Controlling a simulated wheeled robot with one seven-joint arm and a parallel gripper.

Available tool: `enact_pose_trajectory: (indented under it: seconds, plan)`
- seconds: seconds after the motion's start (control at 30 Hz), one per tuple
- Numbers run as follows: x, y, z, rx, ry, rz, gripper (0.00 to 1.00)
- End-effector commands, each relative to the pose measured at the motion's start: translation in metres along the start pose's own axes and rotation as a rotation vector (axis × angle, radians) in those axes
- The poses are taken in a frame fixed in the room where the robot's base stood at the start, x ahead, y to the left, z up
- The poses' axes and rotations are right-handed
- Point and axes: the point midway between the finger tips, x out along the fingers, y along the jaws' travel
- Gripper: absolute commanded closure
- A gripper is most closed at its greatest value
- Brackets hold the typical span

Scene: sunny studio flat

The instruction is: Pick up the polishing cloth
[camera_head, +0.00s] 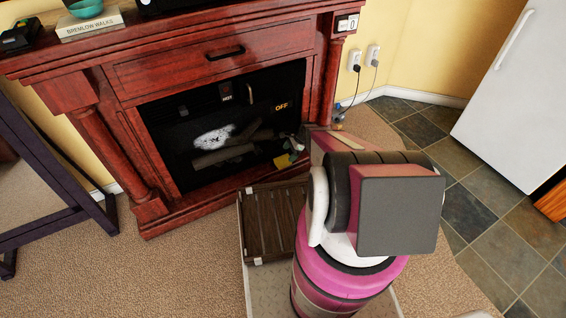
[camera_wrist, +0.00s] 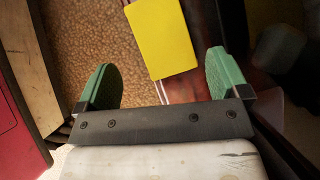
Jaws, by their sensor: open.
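The polishing cloth appears to be the flat yellow rectangle (camera_wrist: 162,38) in the wrist view. It lies beyond my fingertips, over the border between the carpet and the dark red fireplace base. My gripper (camera_wrist: 163,82) has green-padded fingers standing wide apart, with nothing held between them. The cloth's near end reaches into the gap between the fingers in the picture; I cannot tell the height between them. In the head view a small yellow patch (camera_head: 282,161) shows at the foot of the fireplace, and my arm hides most of the gripper.
The red wooden fireplace (camera_head: 215,65) stands just beyond my gripper, with a dark glass front. A dark table frame (camera_head: 50,165) stands at left, a white fridge (camera_head: 515,95) at right. Carpet at lower left is clear.

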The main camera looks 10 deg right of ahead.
Motion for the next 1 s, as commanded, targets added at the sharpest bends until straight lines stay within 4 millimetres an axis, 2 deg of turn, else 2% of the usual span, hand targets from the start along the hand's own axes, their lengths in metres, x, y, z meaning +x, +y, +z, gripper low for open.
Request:
enact_pose_trajectory:
  seconds: [0.27,0.5,0.77,0.8,0.87,0.9,0.93,1.0]
  plan:
    - [0.021,-0.002,0.000,-0.001,-0.001,0.001,0.07]
    - [0.054,-0.004,-0.001,-0.001,-0.001,0.001,0.07]
    - [0.059,-0.003,0.000,-0.002,0.000,-0.001,0.07]
    - [0.058,-0.003,0.000,-0.002,0.000,-0.001,0.10]
    - [0.058,-0.003,0.000,-0.002,0.000,-0.001,0.30]
    - [0.058,-0.003,0.000,-0.002,0.000,-0.001,0.43]
    - [0.058,-0.003,0.000,-0.002,0.000,-0.001,0.49]
    - [0.058,-0.003,0.000,-0.002,0.000,-0.001,0.50]
